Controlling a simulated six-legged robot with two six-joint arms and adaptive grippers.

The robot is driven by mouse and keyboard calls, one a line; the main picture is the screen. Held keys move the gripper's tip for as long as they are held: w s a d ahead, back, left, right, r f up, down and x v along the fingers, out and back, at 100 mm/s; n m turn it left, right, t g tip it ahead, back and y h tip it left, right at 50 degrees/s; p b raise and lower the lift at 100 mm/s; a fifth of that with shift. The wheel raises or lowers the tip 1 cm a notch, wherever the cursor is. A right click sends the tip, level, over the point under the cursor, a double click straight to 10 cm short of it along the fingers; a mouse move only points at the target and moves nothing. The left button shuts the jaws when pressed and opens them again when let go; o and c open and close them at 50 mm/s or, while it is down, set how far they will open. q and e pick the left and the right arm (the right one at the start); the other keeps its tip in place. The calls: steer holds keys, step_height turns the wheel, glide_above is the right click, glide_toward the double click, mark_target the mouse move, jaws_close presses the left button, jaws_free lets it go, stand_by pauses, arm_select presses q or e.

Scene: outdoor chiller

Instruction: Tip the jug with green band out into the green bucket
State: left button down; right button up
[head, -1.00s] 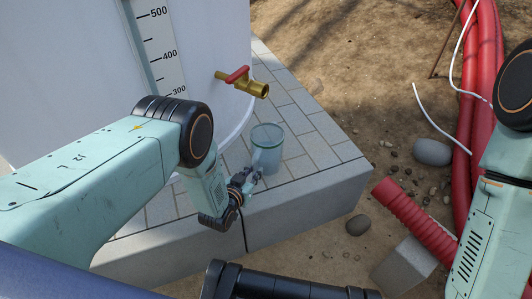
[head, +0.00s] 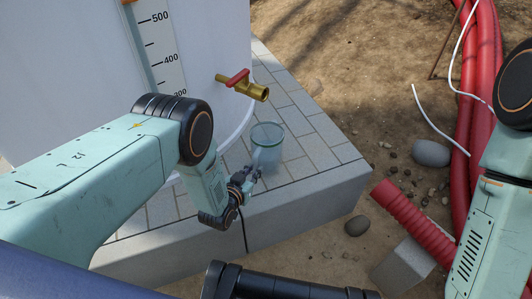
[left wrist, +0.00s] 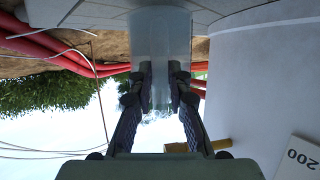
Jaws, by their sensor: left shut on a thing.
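The clear jug with a green band (head: 268,150) stands upright on the paved ledge or just above it, below and right of the brass tap; I cannot tell whether its base touches. My left gripper (head: 256,173) is shut on its near left side. In the left wrist view the clear jug wall (left wrist: 160,45) lies between the two fingers (left wrist: 160,92). Any contents are too unclear to tell. The green bucket is not in view. My right arm enters at the right edge, but its gripper is out of view.
A white tank with a scale strip (head: 163,50) rises behind the left arm. Its red-handled brass tap (head: 243,86) juts out near the jug. The ledge (head: 310,205) drops to dirt with stones, a grey block (head: 405,265) and red hoses (head: 415,222).

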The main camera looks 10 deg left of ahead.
mark_target(253, 160)
arm_select(q)
steer(key=shift+r+p, duration=1.85)
steer(key=shift+r, duration=0.55)
steer(key=c, duration=1.9)
jaws_free()
jaws_close()
steer(key=shift+f, duration=0.1)
